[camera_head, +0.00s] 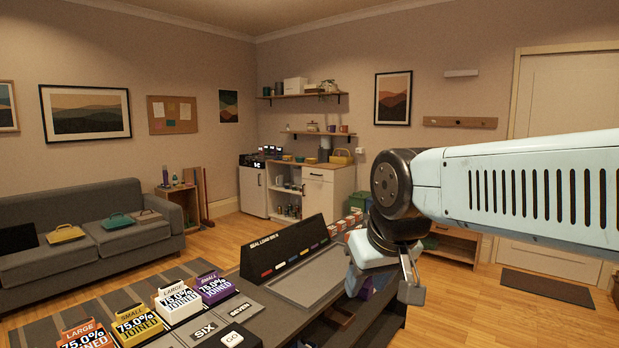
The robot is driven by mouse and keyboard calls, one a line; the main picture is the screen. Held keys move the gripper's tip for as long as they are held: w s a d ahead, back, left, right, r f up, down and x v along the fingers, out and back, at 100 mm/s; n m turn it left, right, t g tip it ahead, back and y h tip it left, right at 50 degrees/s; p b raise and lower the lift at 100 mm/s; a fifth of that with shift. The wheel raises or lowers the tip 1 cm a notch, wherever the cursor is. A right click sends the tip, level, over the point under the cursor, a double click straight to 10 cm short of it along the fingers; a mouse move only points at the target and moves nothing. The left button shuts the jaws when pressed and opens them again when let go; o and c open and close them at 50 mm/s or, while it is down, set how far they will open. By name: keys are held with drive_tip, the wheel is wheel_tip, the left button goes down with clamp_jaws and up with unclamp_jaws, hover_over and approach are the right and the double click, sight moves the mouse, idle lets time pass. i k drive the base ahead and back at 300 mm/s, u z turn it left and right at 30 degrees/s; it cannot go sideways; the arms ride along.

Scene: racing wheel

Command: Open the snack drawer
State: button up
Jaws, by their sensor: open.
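A white cabinet (323,198) with a wooden top stands against the back wall, across the room. It has a drawer front (318,175) near its top, which looks closed. I cannot tell from any label whether this is the snack drawer. My gripper (384,284) hangs from my pale blue arm at the right of centre, pointing down, with its fingers apart and nothing seen between them. In the picture it is in front of and below the cabinet, well apart from it and much nearer to me.
A dark table (250,291) with a tray and several printed cards (178,301) stands in front. A grey sofa (90,232) is at the left. A low wooden shelf unit (452,243) stands at the back right.

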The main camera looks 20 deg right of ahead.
sight(322, 175)
drive_tip(key=u, duration=1.25)
drive_tip(key=i, duration=0.1)
drive_tip(key=z, duration=2.8)
drive_tip(key=i, duration=5.5)
